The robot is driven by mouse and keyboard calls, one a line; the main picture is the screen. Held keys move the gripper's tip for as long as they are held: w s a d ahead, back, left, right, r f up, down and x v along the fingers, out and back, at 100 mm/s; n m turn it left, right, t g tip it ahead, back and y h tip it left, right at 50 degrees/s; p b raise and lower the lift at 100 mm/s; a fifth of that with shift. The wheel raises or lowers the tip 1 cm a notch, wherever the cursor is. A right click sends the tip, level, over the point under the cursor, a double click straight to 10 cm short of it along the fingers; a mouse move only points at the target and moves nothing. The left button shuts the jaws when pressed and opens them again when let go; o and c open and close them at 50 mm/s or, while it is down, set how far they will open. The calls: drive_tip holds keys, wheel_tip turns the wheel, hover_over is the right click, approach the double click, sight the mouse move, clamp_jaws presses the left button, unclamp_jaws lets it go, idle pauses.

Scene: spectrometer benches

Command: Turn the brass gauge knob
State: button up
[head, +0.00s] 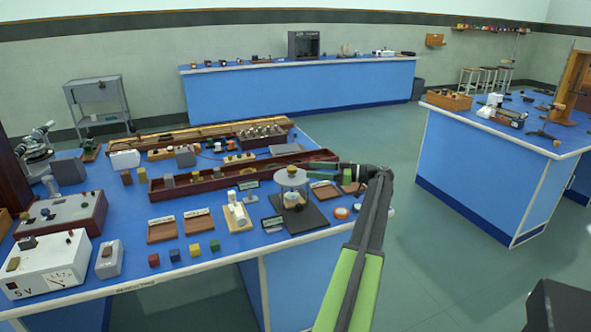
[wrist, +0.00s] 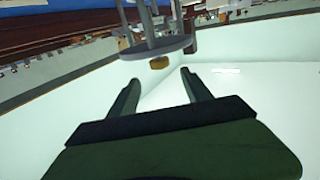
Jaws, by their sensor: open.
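The small brass gauge knob (head: 292,169) sits on top of a pale round disc (head: 290,180) on a stand with a dark base (head: 312,221), near the right end of the blue bench. The wrist view is upside down, so there the brass knob (wrist: 159,62) hangs below the grey disc (wrist: 150,50). My gripper (head: 309,159) comes in from the right at about the knob's height. In the wrist view my gripper (wrist: 159,76) is open and empty. The knob shows just beyond the fingertips, between them sideways, with no contact visible.
A long dark red wooden tray (head: 215,178) lies behind the stand. A white roller on a wooden board (head: 237,215) and small trays (head: 161,230) are to its left. Orange rings (head: 341,212) lie to its right. Open floor (head: 440,250) separates this bench from the right bench (head: 480,165).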

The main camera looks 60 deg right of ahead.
drive_tip(key=v, duration=0.5)
drive_tip(key=shift+s+d, duration=0.1)
drive_tip(key=shift+s, duration=0.15)
